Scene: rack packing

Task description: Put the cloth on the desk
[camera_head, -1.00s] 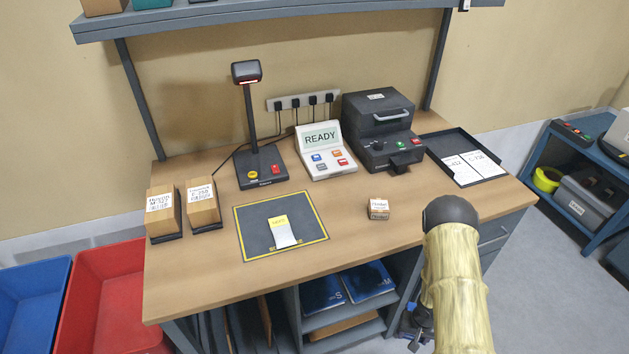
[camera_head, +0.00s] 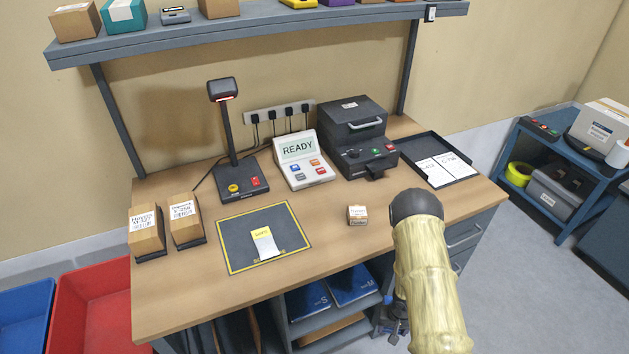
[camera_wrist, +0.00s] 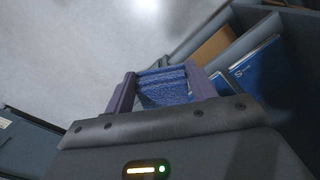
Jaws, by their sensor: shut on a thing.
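My gripper (camera_wrist: 160,72) is shut on a blue textured cloth (camera_wrist: 165,90), which shows between its two fingers in the wrist view. The desk (camera_head: 190,290) has a wooden top. My arm is at its front right edge. In the wrist view the cloth is beside the open shelves under the desk, with floor beyond it.
A yellow-edged dark mat (camera_head: 236,240) with a label lies on the desk. A small box (camera_head: 357,215), a READY console (camera_head: 299,158), a dark machine (camera_head: 352,135), a paper tray (camera_head: 430,160) and two cartons (camera_head: 146,232) also stand there. The front left desktop is clear.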

